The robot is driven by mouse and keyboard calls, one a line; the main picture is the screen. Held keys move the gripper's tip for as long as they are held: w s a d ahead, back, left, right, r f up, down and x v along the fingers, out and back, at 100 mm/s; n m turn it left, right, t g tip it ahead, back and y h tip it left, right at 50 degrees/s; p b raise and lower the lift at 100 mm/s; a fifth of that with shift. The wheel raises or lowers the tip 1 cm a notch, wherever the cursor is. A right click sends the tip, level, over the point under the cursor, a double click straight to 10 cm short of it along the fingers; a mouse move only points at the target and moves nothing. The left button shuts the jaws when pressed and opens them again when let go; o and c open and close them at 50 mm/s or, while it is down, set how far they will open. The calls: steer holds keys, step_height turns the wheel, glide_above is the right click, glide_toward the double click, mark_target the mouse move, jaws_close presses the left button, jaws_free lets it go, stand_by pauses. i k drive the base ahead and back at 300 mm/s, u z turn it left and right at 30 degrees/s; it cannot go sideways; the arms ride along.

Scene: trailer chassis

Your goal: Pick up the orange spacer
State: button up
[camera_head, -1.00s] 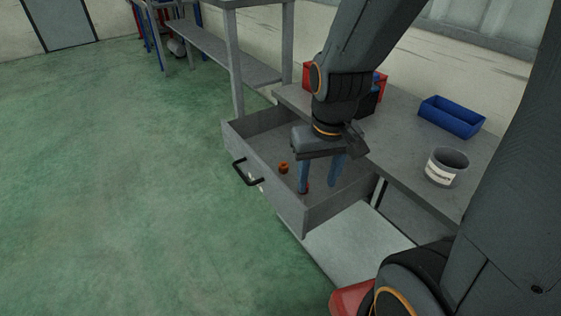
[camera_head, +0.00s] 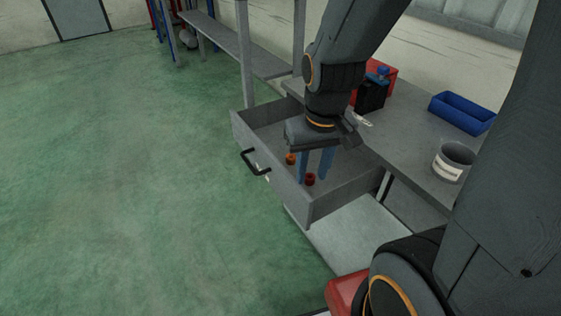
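The orange spacer (camera_head: 290,159) is a small ring-like piece on the floor of the open grey drawer (camera_head: 273,161). A similar red piece (camera_head: 310,179) lies nearer the drawer's front right corner. My gripper (camera_head: 314,166) points down into the drawer, with its two blue fingers apart and nothing seen between them. The left finger is just right of the orange spacer in the picture, and the gripper body hangs close above it. The red piece shows just below the fingers. I cannot tell how high the fingertips are above the drawer floor.
On the grey bench (camera_head: 407,127) are a blue bin (camera_head: 462,113), a white-labelled bucket (camera_head: 453,161) and a red box with a black item (camera_head: 371,93). Green floor is clear at left.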

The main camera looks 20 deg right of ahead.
mark_target(290, 159)
steer(key=u, duration=1.25)
steer(key=i, duration=1.3)
steer(key=z, duration=2.5)
